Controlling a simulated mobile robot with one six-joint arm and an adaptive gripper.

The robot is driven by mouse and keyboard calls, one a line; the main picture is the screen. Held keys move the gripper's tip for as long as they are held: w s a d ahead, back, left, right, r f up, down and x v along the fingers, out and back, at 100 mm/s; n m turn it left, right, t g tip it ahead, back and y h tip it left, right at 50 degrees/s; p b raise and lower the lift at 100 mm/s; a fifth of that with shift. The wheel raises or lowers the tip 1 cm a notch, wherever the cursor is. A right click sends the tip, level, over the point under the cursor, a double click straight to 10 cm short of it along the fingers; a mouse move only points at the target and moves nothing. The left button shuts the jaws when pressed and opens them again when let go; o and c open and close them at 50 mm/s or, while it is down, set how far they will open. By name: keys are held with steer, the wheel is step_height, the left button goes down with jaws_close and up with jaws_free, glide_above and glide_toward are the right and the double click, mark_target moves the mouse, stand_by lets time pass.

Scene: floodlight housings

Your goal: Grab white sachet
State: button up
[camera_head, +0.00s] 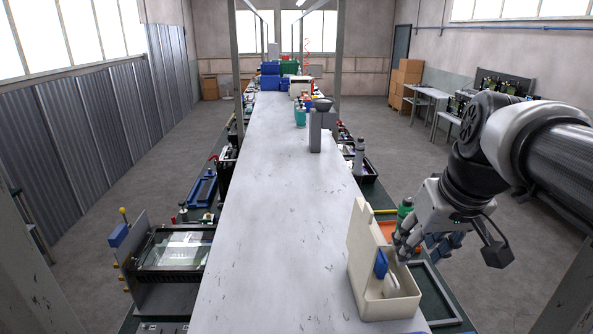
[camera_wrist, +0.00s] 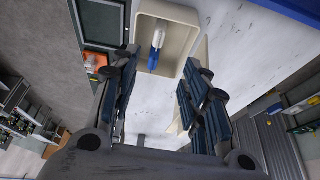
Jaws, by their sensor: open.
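A cream bin (camera_head: 395,306) with a tall back wall stands at the near right of the long bench. In it is a small white item (camera_head: 391,286), possibly the white sachet, with a blue part (camera_head: 381,264) beside it. In the wrist view the white piece (camera_wrist: 159,38) and blue part (camera_wrist: 153,60) lie inside the bin (camera_wrist: 181,17), between my fingers in the picture. I cannot tell if they are one object. My gripper (camera_head: 405,250) is above the bin's right side, pointing down. In the wrist view my gripper (camera_wrist: 161,68) is open, its fingers apart and empty.
The long pale bench (camera_head: 269,215) is mostly clear left of the bin. A grey stand (camera_head: 320,130) is farther along it. A dark-framed tray (camera_head: 437,296) and an orange item (camera_head: 388,232) lie just right of the bin. A fixture (camera_head: 172,250) is at the left.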

glide_above(393, 279)
steer(key=s, duration=0.3)
step_height(393, 279, down, 10)
steer(key=shift+w+a+r, duration=0.1)
steer(key=shift+w+r, duration=0.05)
steer(key=x, duration=0.6)
steer(key=shift+w, duration=0.35)
steer(key=shift+s, duration=0.1)
steer(key=c, duration=1)
